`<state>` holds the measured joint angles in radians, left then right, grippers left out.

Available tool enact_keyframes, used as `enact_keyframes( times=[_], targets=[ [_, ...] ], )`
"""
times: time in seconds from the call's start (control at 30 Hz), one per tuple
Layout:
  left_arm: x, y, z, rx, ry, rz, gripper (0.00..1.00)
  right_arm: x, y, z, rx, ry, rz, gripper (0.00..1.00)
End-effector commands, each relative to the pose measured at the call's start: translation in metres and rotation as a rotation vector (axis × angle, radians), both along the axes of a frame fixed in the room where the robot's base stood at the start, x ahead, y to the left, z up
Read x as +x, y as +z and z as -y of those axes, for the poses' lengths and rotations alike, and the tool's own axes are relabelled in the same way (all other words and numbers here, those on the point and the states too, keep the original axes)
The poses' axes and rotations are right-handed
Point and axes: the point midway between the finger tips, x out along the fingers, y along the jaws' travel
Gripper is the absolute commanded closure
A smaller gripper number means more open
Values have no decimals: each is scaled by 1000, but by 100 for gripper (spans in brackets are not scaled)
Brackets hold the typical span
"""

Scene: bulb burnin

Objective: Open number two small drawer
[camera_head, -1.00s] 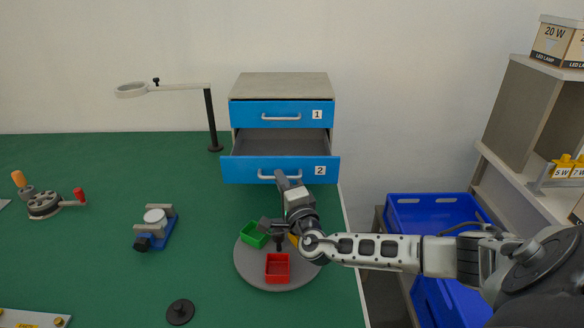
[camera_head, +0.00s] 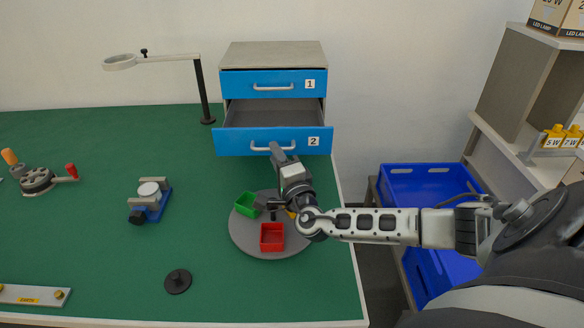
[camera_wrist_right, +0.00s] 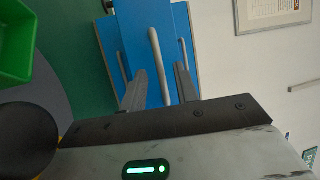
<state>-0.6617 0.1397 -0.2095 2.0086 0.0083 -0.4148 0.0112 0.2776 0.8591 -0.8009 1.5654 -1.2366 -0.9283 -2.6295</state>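The small drawer cabinet (camera_head: 232,54) stands at the back of the green table. Its blue number two drawer (camera_head: 233,143) is pulled out, with its empty grey inside showing. My right gripper (camera_head: 276,149) is at that drawer's silver handle (camera_head: 259,149). In the right wrist view the fingers of my right gripper (camera_wrist_right: 160,70) stand apart, with the handle (camera_wrist_right: 154,45) running between them; I see gaps on both sides. The number one drawer (camera_head: 240,84) above is closed. My left gripper is not in view.
Below my right forearm a grey round tray (camera_head: 243,240) holds a green bin (camera_head: 246,203) and a red bin (camera_head: 272,237). A magnifier lamp (camera_head: 204,90) stands left of the cabinet. Blue crates (camera_head: 425,180) are at the right, beyond the table's edge.

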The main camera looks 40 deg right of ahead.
Motion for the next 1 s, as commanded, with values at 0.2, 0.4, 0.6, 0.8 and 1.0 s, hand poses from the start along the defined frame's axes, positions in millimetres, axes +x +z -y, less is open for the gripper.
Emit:
enact_keyframes(
  times=[0.2,0.4,0.6,0.8,1.0],
  targets=[
    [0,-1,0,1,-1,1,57,-49,-11,-14,-1,3,-6,69],
    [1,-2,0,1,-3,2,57,-94,-18,-26,0,1,-6,69],
    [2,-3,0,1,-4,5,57,-125,-23,-35,0,0,-2,69],
    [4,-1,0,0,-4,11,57,-136,-24,-37,-1,-1,0,69],
    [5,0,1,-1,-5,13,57,-137,-23,-38,-1,-1,1,69]
  ],
)
